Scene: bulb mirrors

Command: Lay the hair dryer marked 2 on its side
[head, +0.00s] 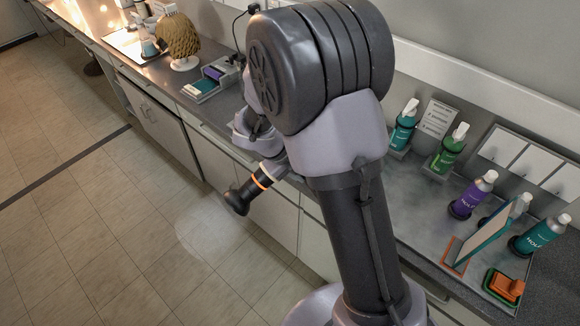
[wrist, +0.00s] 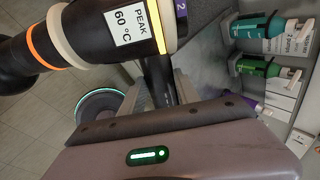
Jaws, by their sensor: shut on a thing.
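The hair dryer (wrist: 85,35) is dark, with an orange ring, a cream band and a label reading "PEAK 60 °C". A purple tag with a 2 (wrist: 181,12) shows at its right end, cut off by the frame. My gripper (wrist: 160,88) is shut on its dark handle, below the barrel in the wrist view. In the head view the dryer's nozzle end (head: 240,197) sticks out past the counter's front edge, above the floor. My arm hides the rest, and I cannot tell whether the dryer touches the counter.
The counter (head: 215,110) runs along the wall. A wig head (head: 178,42) and small trays (head: 205,83) stand to the left. Several bottles, including a green one (head: 447,153) and a purple one (head: 472,195), stand to the right near a tilted panel (head: 482,236) and an orange item (head: 507,287).

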